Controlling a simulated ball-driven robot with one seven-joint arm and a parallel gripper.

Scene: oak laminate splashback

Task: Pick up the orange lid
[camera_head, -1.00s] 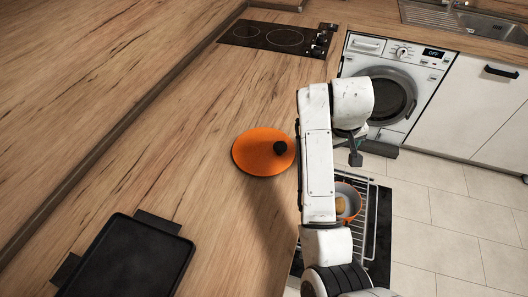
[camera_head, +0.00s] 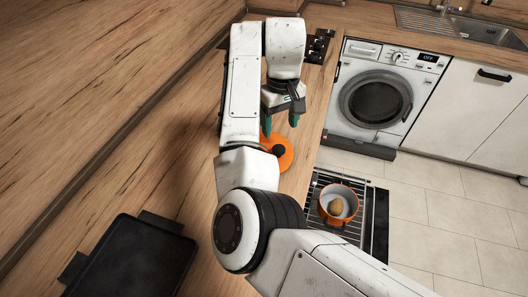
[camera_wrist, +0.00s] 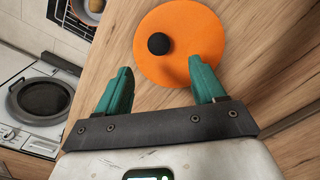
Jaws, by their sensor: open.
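The orange lid (camera_head: 285,155) is a flat round disc with a black knob, lying on the wooden worktop. In the head view my arm covers its left part. In the wrist view the lid (camera_wrist: 185,50) shows almost whole, with its black knob (camera_wrist: 158,44) near its left side. My gripper (camera_head: 281,128) is open and empty, with teal fingers pointing down near the lid's far edge. In the wrist view the right finger of my gripper (camera_wrist: 157,75) overlaps the lid's lower part, and the left finger is off to its left. The knob lies beyond the fingertips, not between them.
A black tray (camera_head: 130,262) lies on the worktop at the front left. An orange pot (camera_head: 338,204) with a round brown item in it stands on an oven rack (camera_head: 322,183) below the worktop. A washing machine (camera_head: 376,98) stands at the right.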

